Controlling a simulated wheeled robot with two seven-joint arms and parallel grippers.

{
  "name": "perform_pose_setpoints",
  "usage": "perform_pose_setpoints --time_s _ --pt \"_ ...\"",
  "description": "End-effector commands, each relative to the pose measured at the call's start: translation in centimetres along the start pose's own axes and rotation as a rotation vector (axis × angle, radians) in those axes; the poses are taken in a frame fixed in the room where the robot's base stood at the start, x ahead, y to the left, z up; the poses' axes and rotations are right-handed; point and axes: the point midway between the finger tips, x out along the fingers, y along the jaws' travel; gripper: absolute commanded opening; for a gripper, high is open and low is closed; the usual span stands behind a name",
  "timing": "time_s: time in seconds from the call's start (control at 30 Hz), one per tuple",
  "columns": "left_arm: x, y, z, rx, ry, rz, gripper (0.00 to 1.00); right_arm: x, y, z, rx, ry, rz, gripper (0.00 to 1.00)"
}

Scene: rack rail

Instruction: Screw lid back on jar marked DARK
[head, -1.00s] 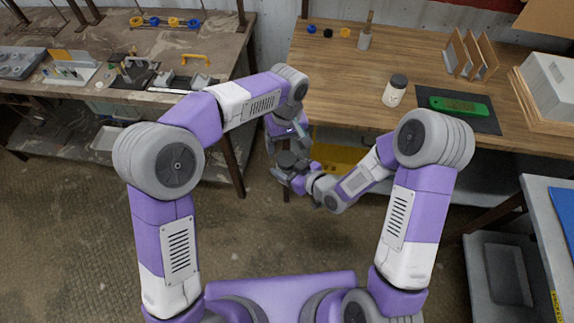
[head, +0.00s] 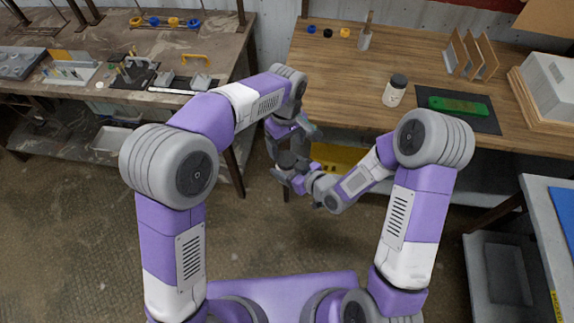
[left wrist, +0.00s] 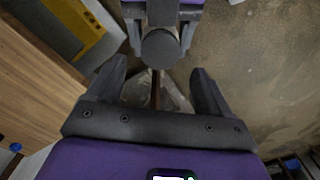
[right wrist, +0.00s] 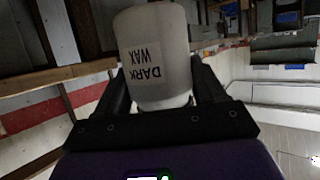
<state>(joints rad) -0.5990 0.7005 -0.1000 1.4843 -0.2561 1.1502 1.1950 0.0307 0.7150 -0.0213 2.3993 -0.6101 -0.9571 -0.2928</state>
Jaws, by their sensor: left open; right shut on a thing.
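The pale jar marked DARK WAX (right wrist: 160,55) is between the fingers of my right gripper (right wrist: 160,80), which is shut on it. In the left wrist view a dark round lid (left wrist: 160,48) shows at the jar, between the right gripper's fingers. I cannot tell whether it is screwed tight. My left gripper (left wrist: 157,78) is open and empty, its fingertips just short of the lid and apart from it. In the head view both hands meet in front of the wooden bench.
Another jar with a dark lid (head: 395,90) stands on the wooden bench (head: 340,85), near a green item (head: 460,106) on a dark mat. A yellow bin (head: 338,158) lies under the bench edge. A cluttered workbench (head: 60,35) is at left; open floor lies between.

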Motion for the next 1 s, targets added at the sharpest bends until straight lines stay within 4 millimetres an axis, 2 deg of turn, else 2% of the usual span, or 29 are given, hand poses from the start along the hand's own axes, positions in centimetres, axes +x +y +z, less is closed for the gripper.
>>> perform_pose_setpoints --time_s 0.1,0.33,0.5,0.73,0.77,1.0 --pt "2.1 -0.1 0.0 -0.001 -0.002 -0.004 0.8 0.0 0.0 -0.1 -0.001 0.002 0.0 0.0" --pt "4.9 -0.1 0.0 0.001 0.0 -0.002 0.8 0.0 0.0 -0.1 -0.001 0.002 0.0 0.0" --pt "5.6 0.0 0.0 0.001 0.0 0.0 0.8 0.0 0.0 -0.1 -0.001 0.002 0.0 0.0" --pt "5.7 0.0 0.0 0.001 0.0 0.0 0.8 0.0 0.0 -0.1 -0.001 0.002 0.0 0.0" --pt "5.7 0.0 0.0 0.001 0.0 0.0 0.79 0.0 0.0 -0.1 -0.001 0.003 0.0 0.0" --pt "5.6 0.0 0.0 0.001 0.0 0.0 0.42 0.0 0.0 -0.1 -0.001 0.002 0.0 0.0"
